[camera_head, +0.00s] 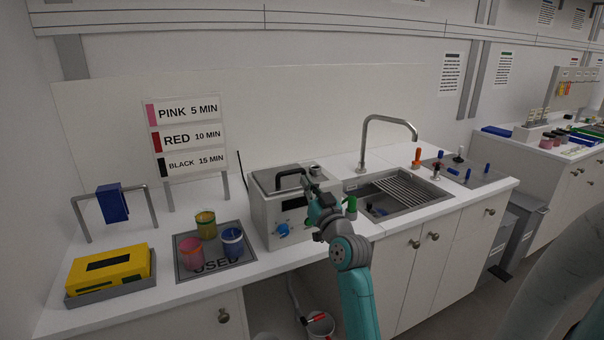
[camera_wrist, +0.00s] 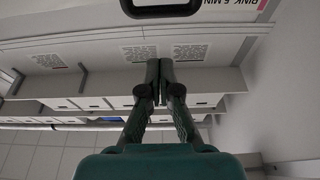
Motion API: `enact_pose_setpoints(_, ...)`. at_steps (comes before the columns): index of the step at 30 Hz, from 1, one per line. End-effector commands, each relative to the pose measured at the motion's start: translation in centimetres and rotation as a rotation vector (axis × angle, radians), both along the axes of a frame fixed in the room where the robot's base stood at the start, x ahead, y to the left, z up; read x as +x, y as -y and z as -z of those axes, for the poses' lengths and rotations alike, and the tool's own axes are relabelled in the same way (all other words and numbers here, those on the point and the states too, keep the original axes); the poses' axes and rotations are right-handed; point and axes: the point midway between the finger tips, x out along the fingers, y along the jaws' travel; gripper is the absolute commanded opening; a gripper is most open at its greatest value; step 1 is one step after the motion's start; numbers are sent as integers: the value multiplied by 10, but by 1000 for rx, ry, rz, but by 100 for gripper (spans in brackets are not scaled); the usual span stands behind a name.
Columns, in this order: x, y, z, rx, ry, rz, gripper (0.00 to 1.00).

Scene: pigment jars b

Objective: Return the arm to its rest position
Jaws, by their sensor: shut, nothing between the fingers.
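My arm reaches up from the bottom of the head view to the front of the white box-shaped bath (camera_head: 262,215). My gripper (camera_head: 307,180) is just in front of the bath's top, near its black lid handle (camera_head: 288,177). In the wrist view my gripper (camera_wrist: 166,66) has its two dark fingers together, with nothing between them. The black handle (camera_wrist: 160,9) shows at the top edge of that view, apart from the fingertips. My arm hides part of the bath's front right side.
A mat (camera_head: 245,257) marked USED holds pink, yellow and blue jars left of the bath. A yellow box (camera_head: 108,268) sits further left. A sink (camera_head: 400,198) with a curved tap (camera_head: 366,140) is to the right. A bucket (camera_head: 320,325) stands below the counter.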

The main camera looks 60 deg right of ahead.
Motion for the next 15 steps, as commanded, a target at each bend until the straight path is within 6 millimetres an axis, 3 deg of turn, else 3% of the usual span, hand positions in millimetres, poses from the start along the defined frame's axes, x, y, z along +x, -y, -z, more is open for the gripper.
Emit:
enact_pose_setpoints(6, -13, -8, 9, 1, -1, 0, 0)
enact_pose_setpoints(15, -14, -9, 10, 0, 0, -1, 0)
